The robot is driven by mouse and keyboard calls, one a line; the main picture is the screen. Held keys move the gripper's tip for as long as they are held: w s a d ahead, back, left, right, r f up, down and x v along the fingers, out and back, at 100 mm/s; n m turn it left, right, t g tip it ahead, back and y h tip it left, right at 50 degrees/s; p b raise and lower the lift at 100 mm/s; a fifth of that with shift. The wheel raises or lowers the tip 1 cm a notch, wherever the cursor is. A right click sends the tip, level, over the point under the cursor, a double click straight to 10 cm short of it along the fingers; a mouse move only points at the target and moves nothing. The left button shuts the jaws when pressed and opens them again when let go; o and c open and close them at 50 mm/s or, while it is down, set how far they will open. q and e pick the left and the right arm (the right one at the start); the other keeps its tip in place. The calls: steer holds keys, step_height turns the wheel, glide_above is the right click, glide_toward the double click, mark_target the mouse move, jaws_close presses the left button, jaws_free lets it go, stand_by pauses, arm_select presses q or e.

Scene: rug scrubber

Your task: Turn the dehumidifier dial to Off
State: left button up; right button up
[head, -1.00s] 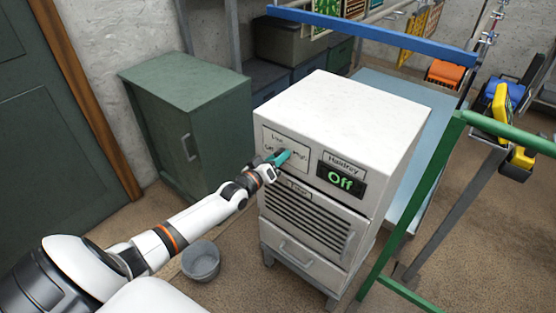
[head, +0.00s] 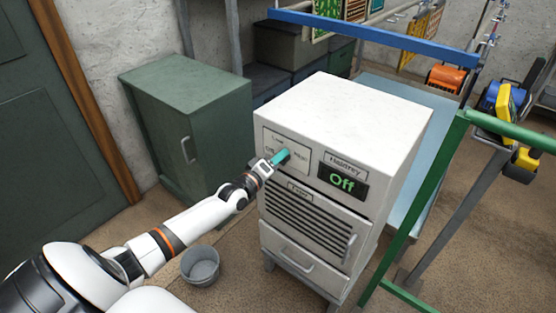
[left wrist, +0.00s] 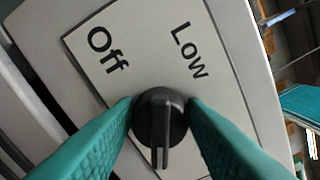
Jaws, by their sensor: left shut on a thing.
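The dehumidifier (head: 355,110) is a white cabinet with a dial panel on its front, upper left. Its display (head: 342,182) shows "Off" in green. The dial (left wrist: 160,122) is a black round knob with a raised ridge, seen close in the left wrist view. The ridge runs nearly up and down in that picture; I cannot tell which end is the pointer. The "Off" label (left wrist: 108,51) and the "Low" label (left wrist: 190,50) lie above the knob. My left gripper (head: 282,157), with teal fingers, is shut on the dial, one finger on each side (left wrist: 161,108). My right gripper is out of view.
A green cabinet (head: 185,125) stands to the left and a grey bucket (head: 200,265) on the floor in front. A green frame (head: 425,200) stands close on the right. A blue bar (head: 375,38) crosses behind the dehumidifier.

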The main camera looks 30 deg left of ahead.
arm_select(q)
steer(key=o, duration=1)
steer(key=shift+c, duration=0.2)
steer(key=s+a, duration=0.1)
steer(key=s, duration=1.1)
steer(key=shift+b, duration=0.4)
